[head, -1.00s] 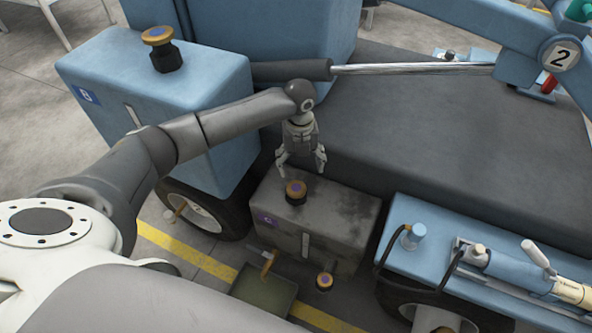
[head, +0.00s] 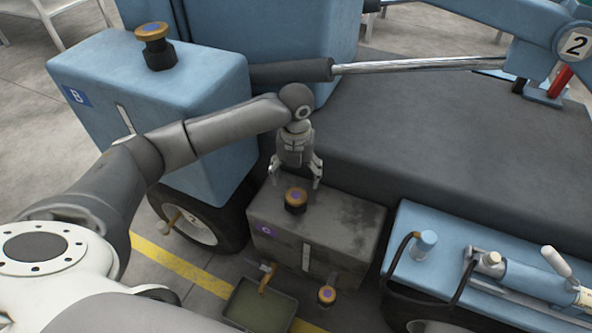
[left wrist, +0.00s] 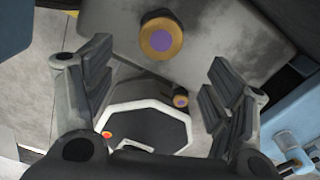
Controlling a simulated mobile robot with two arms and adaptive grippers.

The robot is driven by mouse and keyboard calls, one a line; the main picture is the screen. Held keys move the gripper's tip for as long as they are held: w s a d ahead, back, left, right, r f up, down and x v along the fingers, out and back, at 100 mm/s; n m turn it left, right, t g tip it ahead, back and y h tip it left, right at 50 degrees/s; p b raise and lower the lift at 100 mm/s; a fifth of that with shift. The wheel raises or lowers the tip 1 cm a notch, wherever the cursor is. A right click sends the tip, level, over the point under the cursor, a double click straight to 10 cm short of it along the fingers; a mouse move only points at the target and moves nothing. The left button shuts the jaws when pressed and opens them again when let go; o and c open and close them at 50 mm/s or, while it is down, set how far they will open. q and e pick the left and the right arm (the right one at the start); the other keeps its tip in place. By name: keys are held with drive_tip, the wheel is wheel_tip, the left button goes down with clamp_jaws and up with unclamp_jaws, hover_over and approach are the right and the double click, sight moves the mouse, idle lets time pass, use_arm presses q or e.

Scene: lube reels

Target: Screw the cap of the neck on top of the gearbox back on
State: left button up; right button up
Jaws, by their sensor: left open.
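The grey, stained gearbox (head: 335,235), with a purple label, stands low beside the blue machine. On its top is a short dark neck with an orange cap (head: 295,195) that has a purple centre. The cap appears to sit on the neck; whether it is threaded on I cannot tell. My left gripper (head: 294,184) is open, pointing down, with its fingers apart just above and behind the cap. In the left wrist view the cap (left wrist: 161,38) lies beyond the fingertips, roughly midway between them, and nothing is held. My right gripper is not in view.
A second orange cap (head: 326,294) sits low at the gearbox's front, near a drip tray (head: 262,306) on the floor. A blue box (head: 195,85) with a similar capped neck (head: 155,45) stands left. A blue unit with a hose and pump (head: 510,268) stands right.

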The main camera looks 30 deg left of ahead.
sight(296, 196)
use_arm(q)
wheel_tip(296, 196, down, 7)
drive_tip(key=shift+r+b, duration=0.2)
drive_tip(key=shift+b, duration=0.65)
drive_tip(key=shift+f, duration=0.8)
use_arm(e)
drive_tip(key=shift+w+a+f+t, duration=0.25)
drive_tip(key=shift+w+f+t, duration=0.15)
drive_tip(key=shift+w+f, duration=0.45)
